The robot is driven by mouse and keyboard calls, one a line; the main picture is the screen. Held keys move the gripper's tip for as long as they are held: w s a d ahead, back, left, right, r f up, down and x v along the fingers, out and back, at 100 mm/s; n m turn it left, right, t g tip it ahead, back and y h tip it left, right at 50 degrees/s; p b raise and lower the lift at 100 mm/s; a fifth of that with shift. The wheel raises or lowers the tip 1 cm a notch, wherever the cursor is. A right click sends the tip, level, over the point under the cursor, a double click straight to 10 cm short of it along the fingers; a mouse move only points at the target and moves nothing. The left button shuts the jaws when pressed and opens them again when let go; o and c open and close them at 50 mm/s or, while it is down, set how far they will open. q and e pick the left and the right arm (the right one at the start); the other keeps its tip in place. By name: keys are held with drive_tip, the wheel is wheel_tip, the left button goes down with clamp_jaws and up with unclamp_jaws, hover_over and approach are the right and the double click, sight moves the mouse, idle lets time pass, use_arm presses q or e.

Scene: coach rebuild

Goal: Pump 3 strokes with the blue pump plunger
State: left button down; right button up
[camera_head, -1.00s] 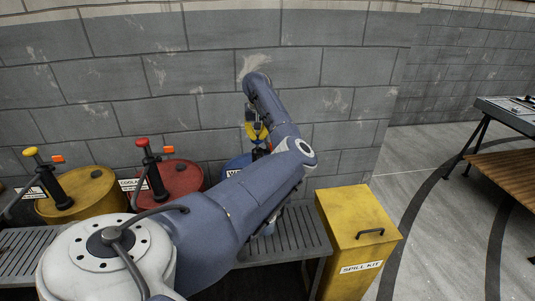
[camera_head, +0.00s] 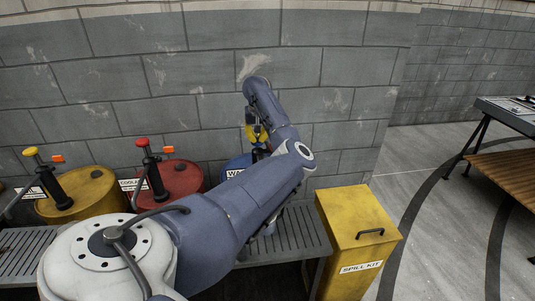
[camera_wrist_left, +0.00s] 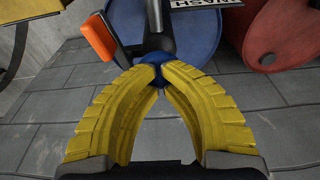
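The blue drum (camera_head: 234,163) stands on the slatted bench, mostly hidden behind my left arm. In the left wrist view the drum (camera_wrist_left: 196,38) shows with its dark pump column (camera_wrist_left: 160,30) and an orange tab (camera_wrist_left: 99,37). The blue plunger knob (camera_wrist_left: 151,60) is between the tips of my yellow-fingered left gripper (camera_wrist_left: 156,78), which is shut on it; the fingertips hide part of the knob. In the head view my left gripper (camera_head: 256,133) is above the drum, at the pump's top. My right gripper is not in view.
A red coolant drum (camera_head: 180,180) and a yellow drum (camera_head: 88,195), each with its own pump, stand to the left. A yellow spill kit box (camera_head: 345,223) is at the right of the bench (camera_head: 300,236). A block wall is close behind. Open floor lies to the right.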

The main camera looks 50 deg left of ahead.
use_arm(q)
drive_tip(key=shift+d+f, duration=0.1)
drive_tip(key=shift+f, duration=0.65)
idle(0.7)
drive_tip(key=shift+r, duration=0.1)
drive_tip(key=shift+w+a+r+v, duration=0.1)
drive_tip(key=shift+w+a+v, duration=0.15)
drive_tip(key=shift+v, duration=1.2)
drive_tip(key=shift+w+a+r+v, duration=0.1)
drive_tip(key=shift+a+v, duration=0.15)
drive_tip(key=shift+v, duration=1.25)
drive_tip(key=shift+w+a+v, duration=0.2)
drive_tip(key=shift+a+v, duration=0.05)
drive_tip(key=shift+v, duration=1.2)
drive_tip(key=shift+a+r, duration=0.1)
drive_tip(key=shift+w+a+v, duration=0.1)
drive_tip(key=shift+a+v, duration=0.05)
drive_tip(key=shift+v, duration=0.8)
drive_tip(key=shift+w+a+v, duration=0.15)
drive_tip(key=shift+a+v, duration=0.05)
drive_tip(key=shift+v, duration=0.75)
drive_tip(key=shift+w+a+v, duration=0.1)
drive_tip(key=shift+a+v, duration=0.05)
drive_tip(key=shift+v, duration=0.8)
drive_tip(key=shift+r, duration=0.1)
